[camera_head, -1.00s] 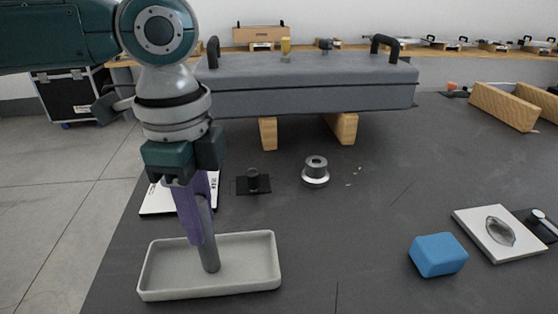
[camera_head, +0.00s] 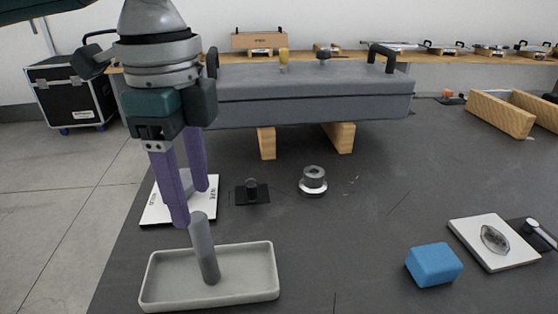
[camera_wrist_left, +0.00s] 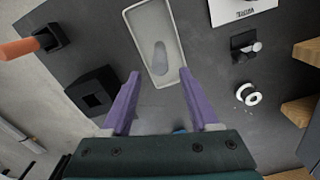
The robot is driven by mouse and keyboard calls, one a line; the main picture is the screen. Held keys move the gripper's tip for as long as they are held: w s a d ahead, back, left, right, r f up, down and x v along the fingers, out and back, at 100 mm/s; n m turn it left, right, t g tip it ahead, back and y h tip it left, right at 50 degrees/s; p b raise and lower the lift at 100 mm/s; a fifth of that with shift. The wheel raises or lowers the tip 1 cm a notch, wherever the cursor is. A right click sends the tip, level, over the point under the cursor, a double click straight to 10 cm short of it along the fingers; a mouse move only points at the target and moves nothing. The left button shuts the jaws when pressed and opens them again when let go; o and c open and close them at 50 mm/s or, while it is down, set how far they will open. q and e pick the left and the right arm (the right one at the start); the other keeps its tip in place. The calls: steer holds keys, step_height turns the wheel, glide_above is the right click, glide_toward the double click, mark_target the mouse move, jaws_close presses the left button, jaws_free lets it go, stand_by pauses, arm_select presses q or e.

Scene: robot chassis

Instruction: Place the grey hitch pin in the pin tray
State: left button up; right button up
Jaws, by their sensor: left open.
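The grey hitch pin (camera_head: 204,248) stands upright, leaning slightly, in the pin tray (camera_head: 270,270), a shallow pale-grey rectangular tray at the front left of the table. My left gripper (camera_head: 192,205), with purple fingers, is open and empty above and behind the pin, apart from it. In the left wrist view the pin (camera_wrist_left: 160,58) shows inside the tray (camera_wrist_left: 137,28), beyond the open left fingertips (camera_wrist_left: 159,75). My right gripper is in neither view.
Behind the tray are a white labelled card (camera_head: 150,210), a black fixture (camera_head: 252,192) and a metal flanged ring (camera_head: 313,181). A blue block (camera_head: 434,264) and a white pad (camera_head: 468,229) lie right. A grey slab (camera_head: 310,88) on wooden blocks stands behind. The middle is clear.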

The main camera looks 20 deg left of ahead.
arm_select(q)
step_height(320, 180, up, 5)
steer(key=shift+r+p, duration=0.2)
steer(key=shift+p, duration=0.15)
